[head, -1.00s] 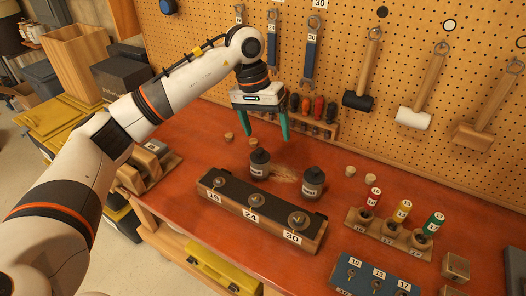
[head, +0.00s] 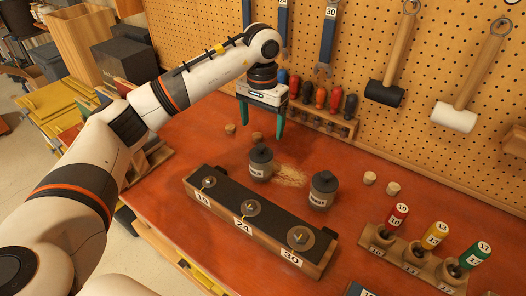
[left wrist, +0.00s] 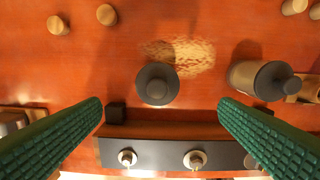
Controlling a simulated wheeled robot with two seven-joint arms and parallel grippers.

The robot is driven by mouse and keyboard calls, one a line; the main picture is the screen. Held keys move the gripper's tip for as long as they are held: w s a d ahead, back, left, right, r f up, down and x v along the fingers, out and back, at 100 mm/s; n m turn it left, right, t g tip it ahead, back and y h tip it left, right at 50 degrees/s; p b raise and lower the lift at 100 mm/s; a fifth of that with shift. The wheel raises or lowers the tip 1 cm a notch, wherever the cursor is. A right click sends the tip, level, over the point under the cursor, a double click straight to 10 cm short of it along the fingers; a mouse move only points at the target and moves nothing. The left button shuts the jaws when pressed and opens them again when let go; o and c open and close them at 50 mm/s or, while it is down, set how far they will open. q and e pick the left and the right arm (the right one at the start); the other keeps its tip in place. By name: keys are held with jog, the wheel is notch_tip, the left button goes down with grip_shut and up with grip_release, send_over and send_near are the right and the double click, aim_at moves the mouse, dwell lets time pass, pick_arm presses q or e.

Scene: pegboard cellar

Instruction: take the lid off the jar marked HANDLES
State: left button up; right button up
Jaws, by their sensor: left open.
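Two dark grey jars with black knobbed lids stand upright on the red bench. The left jar (head: 260,171) and the right jar (head: 321,197) carry pale labels too small to read for certain, so I cannot tell which says HANDLES. Both lids are on. My left gripper (head: 260,129) points down, open and empty, above the left jar. In the left wrist view, the left jar's round lid (left wrist: 157,84) lies between the two green fingers (left wrist: 161,106), seen from above, a little beyond the fingertips. The right jar (left wrist: 262,79) is outside the right finger. My right gripper is not in view.
A dark-topped wooden block (head: 271,226) marked 19, 24 and 30 lies in front of the jars. A rack of screwdrivers (head: 322,119) stands behind. Small corks lie on both sides. A holder (head: 412,257) with coloured-topped tools is at right. Pegboard (head: 350,40) closes the back.

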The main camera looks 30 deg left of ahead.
aim_at(261, 146)
pick_arm(q)
jog(key=f, duration=0.2)
jog(key=shift+s+f+p, duration=0.25)
jog(key=shift+f+p, duration=0.1)
jog(key=shift+f, duration=0.05)
jog(key=f, duration=0.1)
jog(key=f+p, duration=0.2)
jog(key=f, duration=0.1)
jog(key=shift+w+a, duration=0.15)
jog(key=shift+w, duration=0.2)
jog(key=shift+f, duration=0.75)
jog(key=c, duration=1)
